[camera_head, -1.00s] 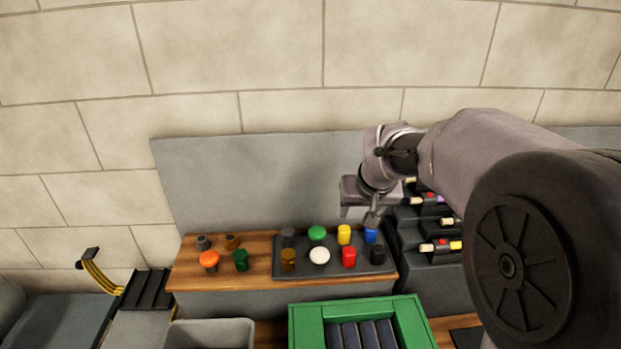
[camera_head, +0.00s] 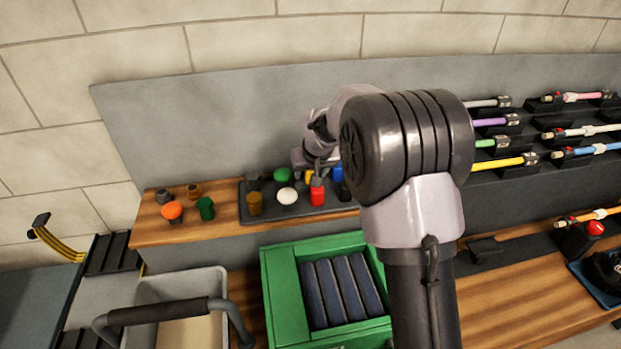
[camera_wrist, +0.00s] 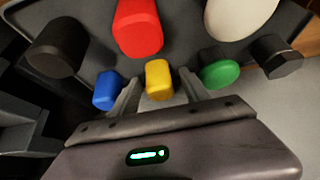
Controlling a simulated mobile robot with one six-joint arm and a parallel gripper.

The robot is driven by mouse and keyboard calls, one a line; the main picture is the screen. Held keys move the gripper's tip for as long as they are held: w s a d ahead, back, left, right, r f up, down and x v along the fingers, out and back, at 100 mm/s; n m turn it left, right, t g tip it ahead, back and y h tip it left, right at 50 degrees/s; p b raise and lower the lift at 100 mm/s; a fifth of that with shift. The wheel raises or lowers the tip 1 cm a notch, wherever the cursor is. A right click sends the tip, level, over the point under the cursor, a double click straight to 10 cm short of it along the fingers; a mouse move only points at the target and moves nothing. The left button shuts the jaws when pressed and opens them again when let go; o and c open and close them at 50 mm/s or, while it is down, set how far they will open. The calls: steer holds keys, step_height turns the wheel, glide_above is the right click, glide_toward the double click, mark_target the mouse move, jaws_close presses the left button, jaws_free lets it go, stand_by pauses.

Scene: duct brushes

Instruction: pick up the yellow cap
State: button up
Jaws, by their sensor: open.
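The yellow cap (camera_wrist: 159,80) stands on the dark tray between my two fingers in the wrist view, with a finger on each side. In the head view only a sliver of the yellow cap (camera_head: 308,174) shows behind my wrist. My gripper (camera_wrist: 160,88) is open and holds nothing; whether a finger touches the cap I cannot tell. In the head view my gripper (camera_head: 317,178) is over the back row of the tray and partly hidden by my arm.
The blue cap (camera_wrist: 107,90) is close outside one finger, the green cap (camera_wrist: 219,74) outside the other. A red cap (camera_wrist: 138,27), white cap (camera_wrist: 240,14) and black cap (camera_wrist: 57,47) share the tray (camera_head: 243,213). A green crate (camera_head: 280,298) and grey bin (camera_head: 180,284) stand in front.

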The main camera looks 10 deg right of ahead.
steer(key=shift+r, duration=0.15)
jaws_close()
